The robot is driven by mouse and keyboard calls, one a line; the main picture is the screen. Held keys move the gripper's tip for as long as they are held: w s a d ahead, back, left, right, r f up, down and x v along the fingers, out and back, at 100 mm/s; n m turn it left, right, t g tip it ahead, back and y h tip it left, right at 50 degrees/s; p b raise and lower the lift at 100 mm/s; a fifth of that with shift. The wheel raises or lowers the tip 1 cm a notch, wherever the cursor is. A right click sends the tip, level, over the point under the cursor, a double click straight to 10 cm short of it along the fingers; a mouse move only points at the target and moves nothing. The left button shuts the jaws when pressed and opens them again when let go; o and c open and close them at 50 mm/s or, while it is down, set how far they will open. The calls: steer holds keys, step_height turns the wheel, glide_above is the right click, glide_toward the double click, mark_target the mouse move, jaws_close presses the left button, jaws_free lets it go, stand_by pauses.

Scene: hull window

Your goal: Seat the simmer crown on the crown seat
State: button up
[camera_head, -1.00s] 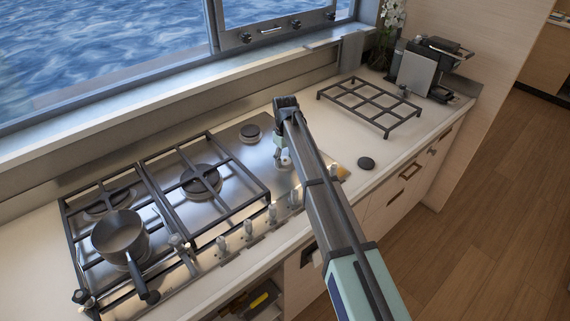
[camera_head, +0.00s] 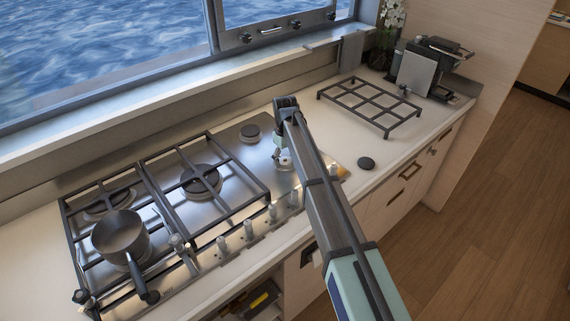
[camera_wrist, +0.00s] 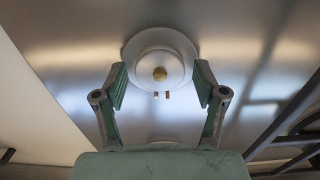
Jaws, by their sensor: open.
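In the wrist view a pale round metal piece (camera_wrist: 148,45) with a brass centre lies between the fingertips of my gripper (camera_wrist: 160,78). Two small brass pins show just below it. I cannot tell whether this is the simmer crown on the crown seat or the bare seat. My gripper is open, with one finger on each side of the piece and no clear contact. In the head view my gripper (camera_head: 283,161) is low over the right end of the steel hob, and my arm hides much of that spot.
A black disc (camera_head: 367,163) lies on the counter right of the hob. A loose pan grate (camera_head: 370,105) stands behind it. Two grates (camera_head: 206,233) cover the left and middle burners, and a saucepan (camera_head: 120,238) stands at the left. Knobs (camera_head: 248,232) line the front edge.

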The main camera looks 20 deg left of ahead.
steer(key=shift+r+p, duration=0.85)
steer(key=shift+r, duration=0.9)
steer(key=o, duration=0.6)
steer(key=shift+c, duration=0.2)
steer(key=c, duration=0.6)
steer(key=shift+o, duration=0.2)
steer(key=shift+r, duration=0.15)
step_height(320, 180, up, 9)
steer(key=p, duration=0.4)
